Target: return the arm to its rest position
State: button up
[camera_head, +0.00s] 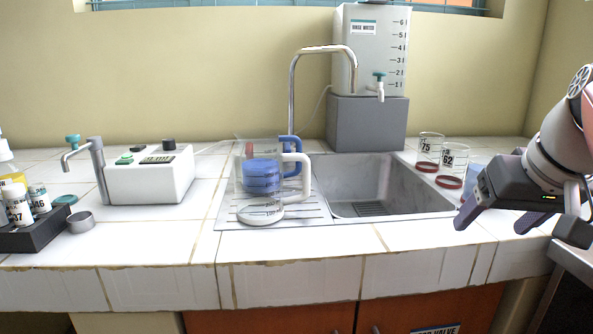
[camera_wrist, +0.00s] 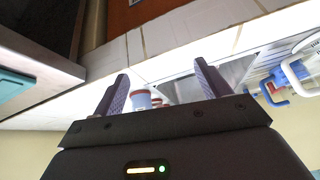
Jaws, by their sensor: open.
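My gripper (camera_head: 497,217) is at the right of the head view, above the right end of the tiled counter. Its two fingers are spread apart with nothing between them. In the wrist view my gripper (camera_wrist: 160,82) also shows open and empty, and the picture is upside down. My arm reaches in from the right edge of the head view. Part of the counter behind the gripper is hidden.
A dark surface (camera_head: 575,262) is at lower right.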

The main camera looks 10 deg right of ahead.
jog(key=s+a+f+n, duration=0.1)
jog(key=s+a+f, duration=0.1)
jog(key=a+f, duration=0.6)
jog(key=s+a+f+n, duration=0.1)
jog(key=s+a+f, duration=0.2)
jog(key=a+f, duration=0.5)
notch_tip(320, 180, down, 6)
jog(key=shift+s+a+f+g, duration=0.15)
jog(key=shift+s+f+g, duration=0.05)
jog(key=shift+f+g, duration=0.1)
